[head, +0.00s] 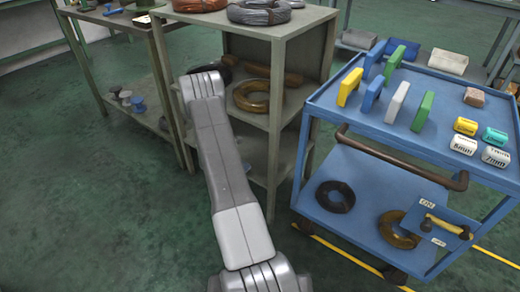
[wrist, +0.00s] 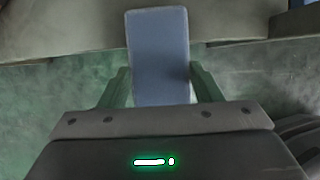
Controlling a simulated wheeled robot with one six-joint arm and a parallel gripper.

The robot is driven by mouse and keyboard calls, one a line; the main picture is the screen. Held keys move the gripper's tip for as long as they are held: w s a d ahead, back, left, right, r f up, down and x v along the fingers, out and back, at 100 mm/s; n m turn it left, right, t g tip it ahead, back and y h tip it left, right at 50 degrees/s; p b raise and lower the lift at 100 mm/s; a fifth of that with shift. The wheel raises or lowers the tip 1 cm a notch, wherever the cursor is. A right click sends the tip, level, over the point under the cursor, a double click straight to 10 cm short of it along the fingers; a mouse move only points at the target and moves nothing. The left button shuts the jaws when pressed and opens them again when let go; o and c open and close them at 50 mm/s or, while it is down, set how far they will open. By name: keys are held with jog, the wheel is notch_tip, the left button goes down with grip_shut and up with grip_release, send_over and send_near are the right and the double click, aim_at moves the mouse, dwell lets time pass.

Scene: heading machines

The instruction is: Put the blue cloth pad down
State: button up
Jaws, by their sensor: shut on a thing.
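The blue cloth pad (wrist: 158,50) is upright in the picture of the wrist view, a flat blue-grey block. My gripper (wrist: 160,88) is shut on it, with a green finger at each side of its lower part. The pad's far end sticks out beyond the fingers, and its lower end is hidden behind the gripper body. A pale grey-beige surface and green floor show behind the pad. In the head view my arm reaches toward the grey shelf; the gripper and held pad cannot be made out there.
A blue trolley (head: 348,119) at right carries upright yellow, blue, white and green pads and small labelled blocks. Wire coils lie on its lower shelf. A grey shelf unit (head: 282,27) with coils stands in the middle, beside a workbench (head: 130,20). The green floor at left is clear.

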jog(key=w+d, duration=0.2)
jog(key=w, duration=0.1)
jog(key=w+d+b, duration=0.1)
jog(key=w+d, duration=0.2)
jog(key=w, duration=0.1)
jog(key=w+d+b, duration=0.1)
jog(key=w+d, duration=0.2)
jog(key=w, duration=0.1)
jog(key=shift+d, duration=0.1)
jog(key=w+d, duration=0.2)
jog(key=shift+w+f+b, duration=0.1)
jog(key=shift+w+b, duration=0.2)
jog(key=shift+b, duration=0.1)
jog(key=shift+s+f+b, duration=0.1)
jog(key=shift+f+b, duration=0.2)
jog(key=shift+f, duration=0.25)
jog(key=shift+f, duration=0.1)
jog(key=shift+f, duration=0.15)
jog(key=o, duration=1.1)
jog(key=shift+c, duration=0.2)
